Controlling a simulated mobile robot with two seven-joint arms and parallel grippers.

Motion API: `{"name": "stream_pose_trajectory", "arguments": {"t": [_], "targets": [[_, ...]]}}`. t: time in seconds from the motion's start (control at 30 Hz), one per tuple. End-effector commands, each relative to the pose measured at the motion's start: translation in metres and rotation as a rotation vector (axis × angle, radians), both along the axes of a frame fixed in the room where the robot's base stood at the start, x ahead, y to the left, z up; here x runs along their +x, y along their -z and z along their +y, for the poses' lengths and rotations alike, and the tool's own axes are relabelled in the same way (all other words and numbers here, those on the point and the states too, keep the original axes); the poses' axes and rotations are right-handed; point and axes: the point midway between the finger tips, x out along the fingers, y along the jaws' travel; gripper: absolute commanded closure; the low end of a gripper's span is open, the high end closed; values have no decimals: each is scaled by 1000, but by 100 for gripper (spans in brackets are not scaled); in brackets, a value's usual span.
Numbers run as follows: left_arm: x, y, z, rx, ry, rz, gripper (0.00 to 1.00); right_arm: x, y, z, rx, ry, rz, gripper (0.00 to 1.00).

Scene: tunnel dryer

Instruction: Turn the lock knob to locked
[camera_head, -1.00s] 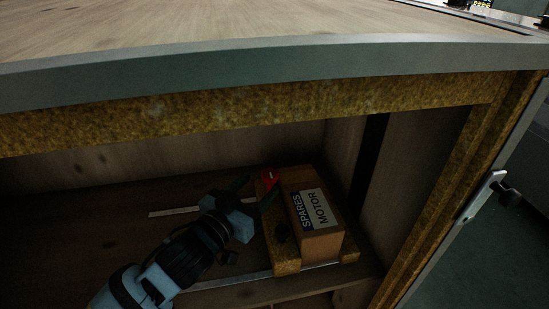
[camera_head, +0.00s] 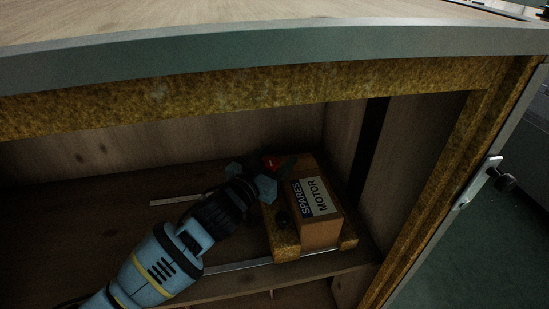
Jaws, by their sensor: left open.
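A small red knob (camera_head: 271,165) sits at the back left of the yellow-brown block base (camera_head: 285,246) inside the wooden compartment. My left gripper (camera_head: 272,170) comes in from the lower left. Its jaws are open at the red knob, with the fingers partly over it; I cannot tell whether they touch it. The knob is partly hidden, so its turn position is not readable. My right gripper is not in view.
A brown box labelled SPARES MOTOR (camera_head: 318,212) stands on the base, just right of my gripper. A small black knob (camera_head: 282,219) is on the base's left part. The wooden compartment's thick front frame (camera_head: 250,92) runs above. A metal latch (camera_head: 482,180) is at right.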

Motion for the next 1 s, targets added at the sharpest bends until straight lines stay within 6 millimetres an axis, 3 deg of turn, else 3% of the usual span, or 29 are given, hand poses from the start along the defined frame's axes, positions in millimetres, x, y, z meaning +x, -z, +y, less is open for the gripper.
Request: {"name": "stream_pose_trajectory", "arguments": {"t": [0.2, 0.53, 1.0], "targets": [[0, 0, 0, 0, 0, 0, 43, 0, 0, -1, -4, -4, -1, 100], [0, 0, 0, 0, 0, 0, 85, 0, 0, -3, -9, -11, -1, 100], [0, -2, 0, 5, 119, -3, 85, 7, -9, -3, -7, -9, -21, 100]]}}
